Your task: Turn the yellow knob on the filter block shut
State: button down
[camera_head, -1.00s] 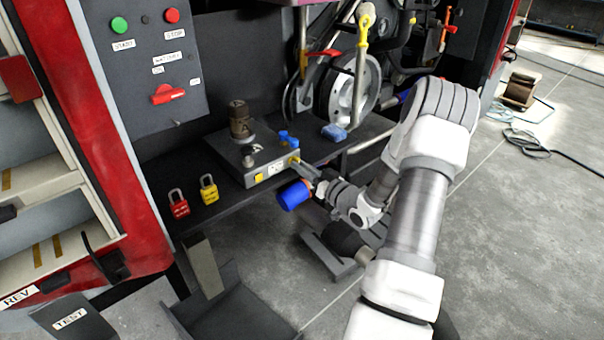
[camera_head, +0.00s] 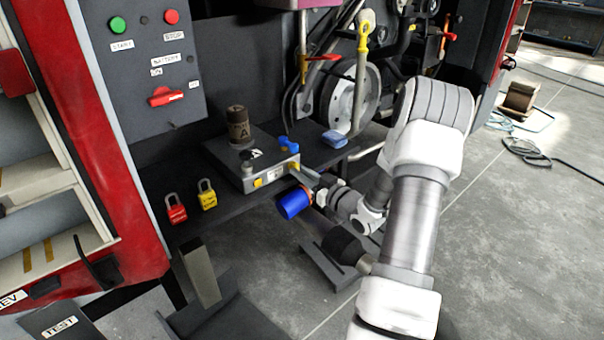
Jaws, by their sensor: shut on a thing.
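The filter block (camera_head: 236,168) is a dark grey box on the dark shelf, with a brown cylinder and a blue fitting (camera_head: 288,145) on top. The yellow knob (camera_head: 293,166) is small and sits at the right end of the block's front face, partly hidden by my fingers. My gripper (camera_head: 299,171) reaches in from the right and is shut on the knob. The knob's exact angle is too small to read. Another yellow patch (camera_head: 257,183) is at the left of the same face.
A blue cylinder (camera_head: 293,202) is just below my gripper. A light blue object (camera_head: 334,139) lies on the shelf to the right.

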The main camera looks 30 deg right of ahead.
jog(key=c, duration=1.1)
grip_release()
jog(key=s+d+p, duration=0.2)
jog(key=s+p, duration=0.1)
jog(key=s, duration=1.4)
jog(key=shift+s+d, duration=0.2)
jog(key=shift+d, duration=0.05)
